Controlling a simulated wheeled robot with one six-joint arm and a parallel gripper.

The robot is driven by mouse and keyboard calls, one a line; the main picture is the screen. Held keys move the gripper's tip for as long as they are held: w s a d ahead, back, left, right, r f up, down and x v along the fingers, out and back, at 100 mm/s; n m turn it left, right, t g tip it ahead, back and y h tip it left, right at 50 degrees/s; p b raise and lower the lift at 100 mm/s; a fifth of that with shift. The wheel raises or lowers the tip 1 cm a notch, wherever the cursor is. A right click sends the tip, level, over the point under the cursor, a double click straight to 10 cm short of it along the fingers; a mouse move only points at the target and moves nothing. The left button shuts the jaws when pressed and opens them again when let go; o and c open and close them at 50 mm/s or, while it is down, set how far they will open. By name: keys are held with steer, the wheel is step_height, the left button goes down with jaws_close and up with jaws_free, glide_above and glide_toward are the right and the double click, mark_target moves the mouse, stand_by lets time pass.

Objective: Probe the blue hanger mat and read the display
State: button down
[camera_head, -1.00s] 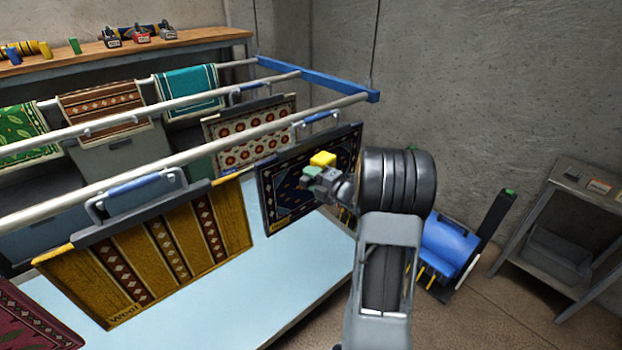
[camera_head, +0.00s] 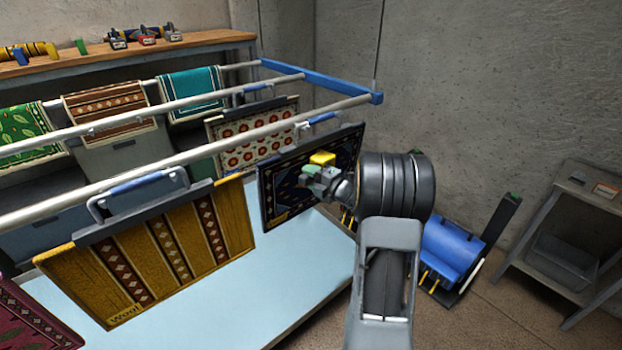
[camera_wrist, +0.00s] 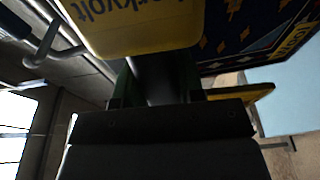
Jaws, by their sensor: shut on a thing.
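The dark navy patterned mat (camera_head: 283,178) hangs from a hanger with a blue grip (camera_head: 322,118) near the right end of the front rail. Part of it also shows at the upper right of the wrist view (camera_wrist: 260,25). My gripper (camera_head: 318,176) is in front of the mat's right half and shut on a yellow meter (camera_head: 322,158). In the wrist view the meter (camera_wrist: 145,32) is close up, with upside-down lettering on its yellow casing. Its display is not visible in either view. I cannot tell whether the meter touches the mat.
A gold striped mat (camera_head: 150,255) hangs at the left front, and a cream patterned mat (camera_head: 252,137) hangs behind the navy one. A pale blue platform (camera_head: 270,290) lies below. A blue machine (camera_head: 450,247) and a grey shelf stand (camera_head: 590,190) are at the right.

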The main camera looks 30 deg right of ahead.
steer(key=shift+w+a+b, duration=0.1)
steer(key=shift+w+b, duration=0.2)
steer(key=shift+w, duration=0.3)
steer(key=shift+s, duration=0.1)
